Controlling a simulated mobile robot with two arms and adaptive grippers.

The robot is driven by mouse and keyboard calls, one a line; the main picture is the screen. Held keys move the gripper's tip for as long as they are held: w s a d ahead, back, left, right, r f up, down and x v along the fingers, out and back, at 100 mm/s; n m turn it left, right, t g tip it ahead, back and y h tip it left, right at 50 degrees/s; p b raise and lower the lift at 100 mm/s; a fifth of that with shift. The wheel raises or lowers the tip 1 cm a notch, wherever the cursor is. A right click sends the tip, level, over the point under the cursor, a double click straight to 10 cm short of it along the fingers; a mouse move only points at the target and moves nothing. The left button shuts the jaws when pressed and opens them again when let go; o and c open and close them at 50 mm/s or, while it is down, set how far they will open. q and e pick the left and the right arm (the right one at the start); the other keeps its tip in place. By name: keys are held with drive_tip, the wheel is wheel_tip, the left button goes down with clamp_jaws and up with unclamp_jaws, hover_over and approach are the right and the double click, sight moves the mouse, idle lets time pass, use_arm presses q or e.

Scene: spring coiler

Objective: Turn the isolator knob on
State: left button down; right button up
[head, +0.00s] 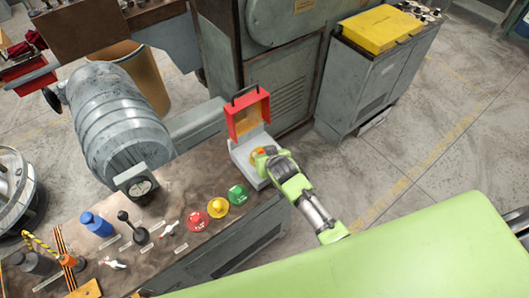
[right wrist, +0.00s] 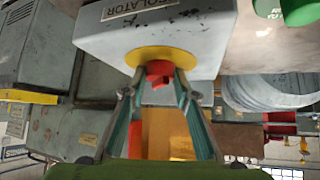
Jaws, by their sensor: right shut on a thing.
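The isolator box (head: 245,150) is a grey housing at the bench's right end in the head view. Its red-framed cover (head: 247,112) with an orange pane stands raised behind it. In the right wrist view the isolator box (right wrist: 190,32) carries a label ending in "OLATOR" and a yellow disc (right wrist: 135,58). A red knob (right wrist: 158,70) sticks out from the disc. My right gripper (right wrist: 160,80) is shut on the red knob, one finger on each side. In the head view my right gripper (head: 262,155) covers most of the knob. My left gripper is not in view.
Green (head: 238,194), yellow (head: 218,207) and red (head: 197,221) buttons sit on the bench, left of the isolator box. A black lever (head: 130,225) and a blue part (head: 97,224) stand farther left. A large grey motor (head: 118,115) and machine cabinet (head: 285,65) stand behind.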

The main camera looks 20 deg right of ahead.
drive_tip(key=shift+m, duration=0.3)
drive_tip(key=o, duration=1.1)
drive_tip(key=v, duration=1.2)
drive_tip(key=shift+a, duration=0.2)
